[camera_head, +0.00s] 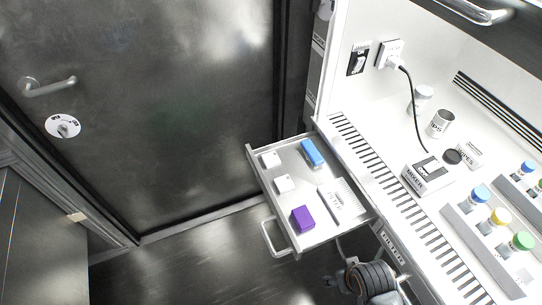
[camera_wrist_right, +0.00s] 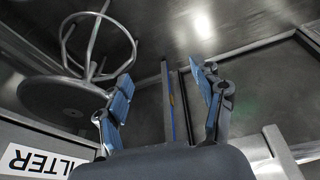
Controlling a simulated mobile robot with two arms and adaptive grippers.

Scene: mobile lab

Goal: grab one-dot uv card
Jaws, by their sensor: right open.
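I cannot make out a card with one dot. The open drawer (camera_head: 262,190) holds two small white pieces (camera_head: 270,160) and (camera_head: 284,183), a blue block (camera_head: 313,152), a purple block (camera_head: 302,218) and a flat white item with print (camera_head: 342,200); any dots on them are too small to read. My right gripper (camera_wrist_right: 163,90) is open and empty in the right wrist view, its two blue-padded fingers apart. In the head view my right arm shows at the bottom, below the drawer's near right corner. My left gripper is not in view.
The drawer handle (camera_head: 272,237) sticks out toward the lower left. A dark door (camera_head: 150,100) stands behind. A round stool (camera_wrist_right: 62,98) is in the right wrist view.

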